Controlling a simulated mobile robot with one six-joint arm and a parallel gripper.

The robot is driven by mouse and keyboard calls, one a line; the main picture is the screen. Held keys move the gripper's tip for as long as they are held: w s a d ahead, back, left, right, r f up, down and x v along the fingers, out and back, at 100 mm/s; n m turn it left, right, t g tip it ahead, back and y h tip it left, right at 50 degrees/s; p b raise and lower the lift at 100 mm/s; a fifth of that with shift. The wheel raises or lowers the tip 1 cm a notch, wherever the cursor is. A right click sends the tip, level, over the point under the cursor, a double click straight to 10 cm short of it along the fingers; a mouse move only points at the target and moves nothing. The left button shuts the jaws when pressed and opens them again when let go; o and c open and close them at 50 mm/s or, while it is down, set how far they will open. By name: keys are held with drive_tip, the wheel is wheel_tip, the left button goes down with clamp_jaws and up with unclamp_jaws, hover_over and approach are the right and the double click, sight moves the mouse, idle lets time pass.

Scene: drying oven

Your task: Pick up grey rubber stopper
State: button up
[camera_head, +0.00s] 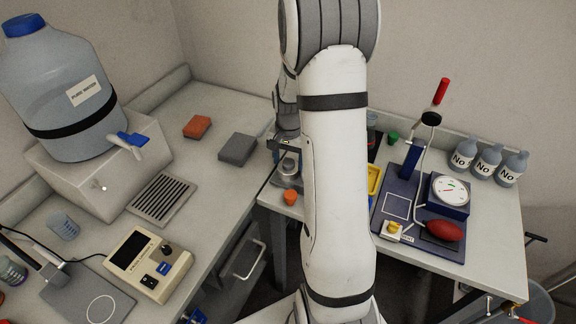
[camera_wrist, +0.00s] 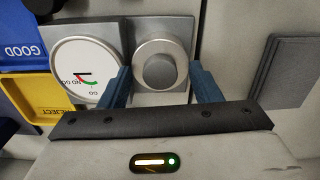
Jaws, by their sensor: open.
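A grey round piece (camera_wrist: 158,72), which looks like the grey rubber stopper, sits on a round silver seat of a small instrument in the wrist view. In the head view it shows small as a grey top (camera_head: 289,164) on the instrument, close to my arm. My gripper (camera_wrist: 159,76) is open, its two blue fingers on either side of the grey piece with visible gaps. It holds nothing. In the head view my gripper (camera_head: 284,152) is partly hidden behind my arm. I cannot tell how high the fingertips are above the seat.
A GO/NO GO dial (camera_wrist: 90,70) stands beside the seat. A yellow REJECT tray (camera_wrist: 50,92) and a blue GOOD tray (camera_wrist: 20,45) lie left. An orange stopper (camera_head: 291,198) is near the table edge. A grey slab (camera_head: 238,149) lies on the left bench.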

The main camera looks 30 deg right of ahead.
drive_tip(key=shift+c, duration=0.5)
drive_tip(key=c, duration=1)
